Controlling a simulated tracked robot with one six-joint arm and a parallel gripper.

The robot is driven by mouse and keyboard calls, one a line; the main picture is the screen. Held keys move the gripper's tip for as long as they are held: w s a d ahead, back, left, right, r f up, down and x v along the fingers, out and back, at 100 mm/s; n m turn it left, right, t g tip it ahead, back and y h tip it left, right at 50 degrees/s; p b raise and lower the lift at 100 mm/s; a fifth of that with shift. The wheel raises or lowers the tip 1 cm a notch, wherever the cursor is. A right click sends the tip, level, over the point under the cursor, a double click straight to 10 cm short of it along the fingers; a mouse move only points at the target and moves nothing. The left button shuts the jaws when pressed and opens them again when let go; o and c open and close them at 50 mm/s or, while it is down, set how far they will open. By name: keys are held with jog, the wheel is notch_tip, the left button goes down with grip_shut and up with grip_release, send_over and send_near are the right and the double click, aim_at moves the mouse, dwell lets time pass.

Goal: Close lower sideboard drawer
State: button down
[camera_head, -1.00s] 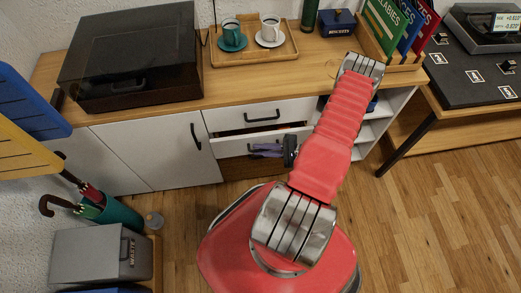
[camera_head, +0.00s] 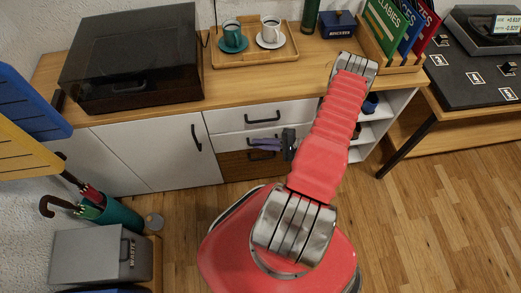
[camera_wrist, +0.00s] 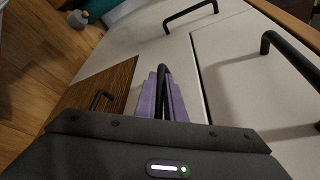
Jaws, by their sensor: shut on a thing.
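The sideboard (camera_head: 163,152) stands against the wall. Its white lower drawer (camera_head: 228,146) sits below the white upper drawer (camera_head: 228,119). The lower front looks about flush with the upper one, with no open inside showing. My gripper (camera_head: 264,146) has purple fingers and is at the lower drawer's front. In the wrist view, my gripper (camera_wrist: 163,93) is shut on the black bar handle (camera_wrist: 162,74) of that drawer, a finger on either side. The fingers and my arm hide part of the handle and front.
A brown wooden front (camera_head: 236,168) lies under the lower drawer; its dark handle (camera_wrist: 101,97) shows in the wrist view. A white door (camera_head: 150,150) is at left, open shelves (camera_head: 385,112) at right. The wooden floor (camera_head: 440,220) is clear at right.

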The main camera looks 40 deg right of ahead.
jog(key=shift+w+d, duration=0.4)
jog(key=shift+w, duration=0.1)
jog(key=c, duration=2.1)
grip_release()
jog(key=v, duration=1.3)
jog(key=shift+s+d, duration=0.15)
jog(key=shift+s, duration=0.2)
